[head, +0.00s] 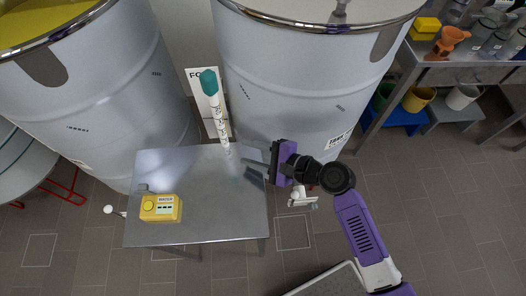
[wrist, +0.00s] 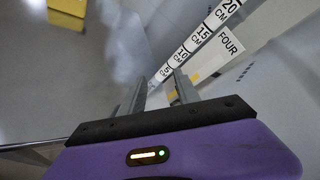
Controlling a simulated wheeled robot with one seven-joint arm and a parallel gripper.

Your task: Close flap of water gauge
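A yellow box (head: 160,207) with a dark-lettered label, a round knob-like part and small dark marks sits on the metal table's left front. The lettering looks like "WATER", but it is too small to be sure. Part of a yellow box (wrist: 68,6) also shows at the top left of the wrist view. I cannot make out a flap on it. My gripper (head: 248,168) is over the table's right edge, to the right of the box and well apart from it. In the wrist view the two grey fingers (wrist: 158,88) stand apart with nothing clearly held between them.
The metal table (head: 215,230) is mostly bare. A marked gauge stick (head: 220,118) with a teal top stands at its back edge before a sign. Large tanks (head: 300,85) stand close behind. A shelf (head: 465,72) holds items at the right.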

